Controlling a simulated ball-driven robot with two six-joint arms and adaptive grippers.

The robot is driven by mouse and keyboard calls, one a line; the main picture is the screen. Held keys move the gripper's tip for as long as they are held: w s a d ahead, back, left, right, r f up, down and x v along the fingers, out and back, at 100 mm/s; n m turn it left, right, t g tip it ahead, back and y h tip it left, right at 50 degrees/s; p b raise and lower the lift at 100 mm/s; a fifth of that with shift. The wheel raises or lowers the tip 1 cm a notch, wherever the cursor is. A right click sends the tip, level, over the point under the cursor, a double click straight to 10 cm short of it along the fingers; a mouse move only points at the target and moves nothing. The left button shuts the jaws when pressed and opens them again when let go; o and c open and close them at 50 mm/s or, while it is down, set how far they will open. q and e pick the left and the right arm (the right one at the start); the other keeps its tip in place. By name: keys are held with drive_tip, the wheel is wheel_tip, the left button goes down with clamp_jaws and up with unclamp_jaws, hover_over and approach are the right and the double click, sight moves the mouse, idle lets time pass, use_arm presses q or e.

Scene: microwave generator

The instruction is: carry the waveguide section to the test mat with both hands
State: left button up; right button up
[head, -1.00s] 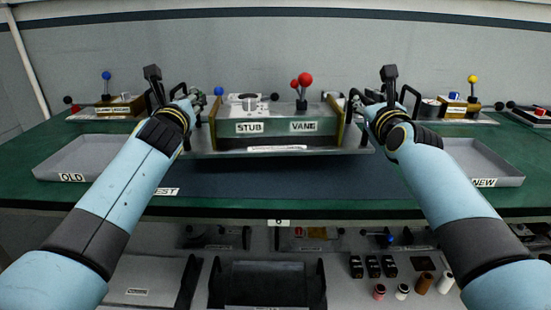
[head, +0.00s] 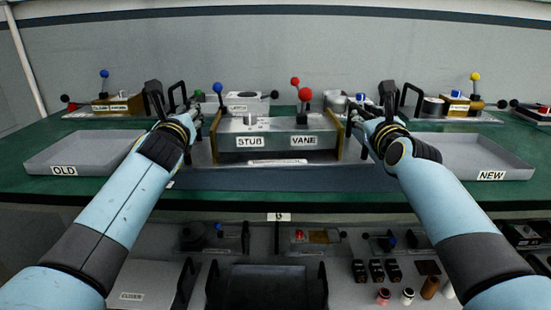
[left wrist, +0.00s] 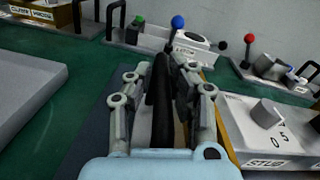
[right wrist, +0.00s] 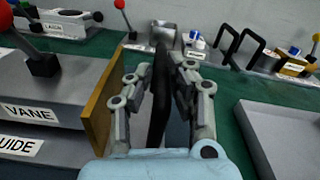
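The arms hide the mat's front corners.
A grey OLD tray (head: 88,148) is at left and a grey NEW tray (head: 480,148) at right on the green bench (head: 50,192). Several other knobbed units stand along the back. A lower shelf (head: 210,285) holds small parts.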

use_arm(q)
drive_tip(key=shift+o, duration=1.1)
use_arm(e)
drive_tip(key=shift+o, duration=1.1)
drive_tip(key=shift+r, duration=0.1)
use_arm(q)
drive_tip(key=shift+o, duration=0.2)
drive_tip(key=shift+d+r, duration=0.1)
use_arm(e)
drive_tip(key=shift+o, duration=0.2)
drive_tip(key=shift+s, duration=0.15)
use_arm(q)
drive_tip(key=s, duration=1.2)
drive_tip(key=shift+d, duration=0.45)
use_arm(e)
drive_tip(key=s+d, duration=0.1)
drive_tip(key=s, duration=1)
drive_tip(key=shift+s, duration=0.4)
use_arm(q)
drive_tip(key=shift+f, duration=0.2)
